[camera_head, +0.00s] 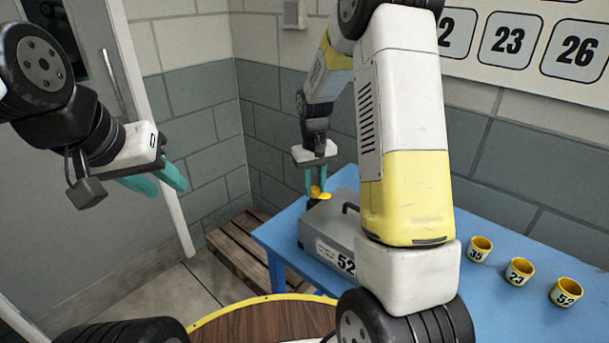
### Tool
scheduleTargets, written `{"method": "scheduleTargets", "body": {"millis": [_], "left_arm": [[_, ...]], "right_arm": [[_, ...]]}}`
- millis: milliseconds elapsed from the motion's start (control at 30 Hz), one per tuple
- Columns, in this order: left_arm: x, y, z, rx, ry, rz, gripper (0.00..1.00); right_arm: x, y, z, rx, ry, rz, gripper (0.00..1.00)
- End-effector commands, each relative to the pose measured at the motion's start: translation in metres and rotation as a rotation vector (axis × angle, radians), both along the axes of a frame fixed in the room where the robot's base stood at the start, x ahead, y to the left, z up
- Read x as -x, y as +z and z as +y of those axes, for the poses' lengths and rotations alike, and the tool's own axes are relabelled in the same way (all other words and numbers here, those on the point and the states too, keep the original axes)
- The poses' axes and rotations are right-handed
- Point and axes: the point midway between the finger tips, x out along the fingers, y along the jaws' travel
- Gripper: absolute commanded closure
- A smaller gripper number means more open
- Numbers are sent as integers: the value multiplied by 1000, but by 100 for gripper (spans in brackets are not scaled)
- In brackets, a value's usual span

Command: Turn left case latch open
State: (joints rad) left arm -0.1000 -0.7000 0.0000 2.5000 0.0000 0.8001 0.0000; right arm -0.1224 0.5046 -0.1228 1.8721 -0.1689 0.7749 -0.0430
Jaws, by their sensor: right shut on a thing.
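A grey case (321,228) labelled 52 lies on the blue table (288,248), near its left end. A dark handle (347,208) stands on it. A yellow latch (320,193) shows at the case's back left. My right gripper (316,189) points down over that corner, its teal fingers shut on the yellow latch. My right arm hides the case's right part, so I see no other latch. My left gripper (172,191) hangs empty at the left, well away from the case, its teal fingers apart.
Three yellow-rimmed cups, 39 (480,249), 23 (519,271) and 52 (565,292), stand on the table's right part. A wooden pallet (240,255) lies on the floor left of the table. A round wooden top (262,322) with a yellow rim is in front. A grey door (100,200) is at left.

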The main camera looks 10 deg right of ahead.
Motion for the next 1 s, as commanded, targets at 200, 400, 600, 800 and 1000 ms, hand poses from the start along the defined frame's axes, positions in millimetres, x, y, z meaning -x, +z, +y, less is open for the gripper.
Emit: {"method": "scheduleTargets", "body": {"millis": [200,400,600,800,1000], "left_arm": [[0,0,0,0,0,0,64],[0,0,0,0,0,0,64],[0,0,0,0,0,0,64],[0,0,0,0,0,0,64],[0,0,0,0,0,0,64]], "right_arm": [[0,0,0,-1,206,0,100],[1,0,0,0,395,0,100],[1,0,0,0,581,-1,100],[1,1,0,-1,743,-1,100],[1,1,0,0,864,-1,100]]}}
